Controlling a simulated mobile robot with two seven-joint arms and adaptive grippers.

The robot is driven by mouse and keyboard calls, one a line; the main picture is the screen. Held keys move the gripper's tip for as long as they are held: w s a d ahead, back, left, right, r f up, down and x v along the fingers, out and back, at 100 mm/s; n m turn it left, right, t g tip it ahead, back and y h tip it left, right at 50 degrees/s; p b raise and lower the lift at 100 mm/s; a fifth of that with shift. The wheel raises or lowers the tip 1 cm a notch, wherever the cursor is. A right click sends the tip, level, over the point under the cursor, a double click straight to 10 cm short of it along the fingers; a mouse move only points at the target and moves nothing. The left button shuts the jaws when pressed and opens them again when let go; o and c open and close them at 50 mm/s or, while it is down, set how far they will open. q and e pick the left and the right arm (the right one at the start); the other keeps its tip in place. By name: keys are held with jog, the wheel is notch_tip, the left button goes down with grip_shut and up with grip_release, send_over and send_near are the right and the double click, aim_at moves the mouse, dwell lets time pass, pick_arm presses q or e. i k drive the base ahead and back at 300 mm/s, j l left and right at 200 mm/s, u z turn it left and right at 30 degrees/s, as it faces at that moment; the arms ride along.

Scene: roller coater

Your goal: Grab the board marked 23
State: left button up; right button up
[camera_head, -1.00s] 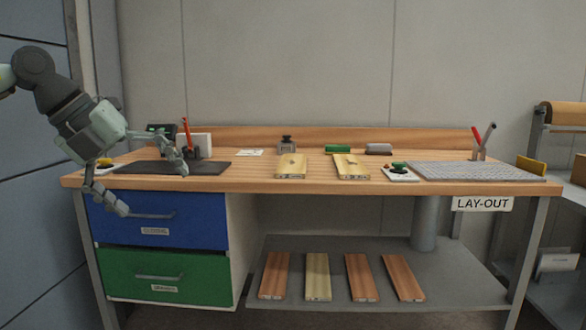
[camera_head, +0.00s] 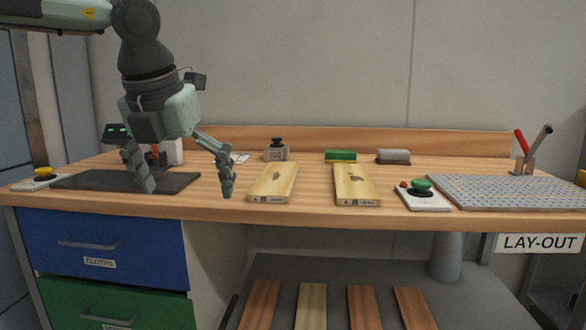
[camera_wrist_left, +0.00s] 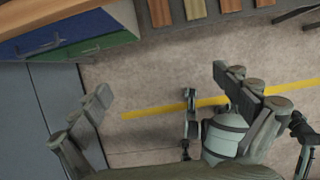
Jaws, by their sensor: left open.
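Two pale wooden boards lie flat on the bench, a left one (camera_head: 274,181) and a right one (camera_head: 354,182). Their front ends carry small dark markings, too small for me to read, so I cannot tell which is marked 23. My left gripper (camera_head: 186,187) is open and empty, fingers pointing down, left of the left board and in front of the dark mat.
Several boards, including a reddish one (camera_head: 362,308), lie on the lower shelf (camera_head: 325,275). A dark mat (camera_head: 105,183), a green-button box (camera_head: 422,193) and a perforated plate (camera_head: 500,191) sit on the bench (camera_head: 225,212). Blue (camera_head: 105,250) and green drawers are below left.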

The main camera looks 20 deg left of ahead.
aim_at(276, 184)
jog(key=i, duration=1.1)
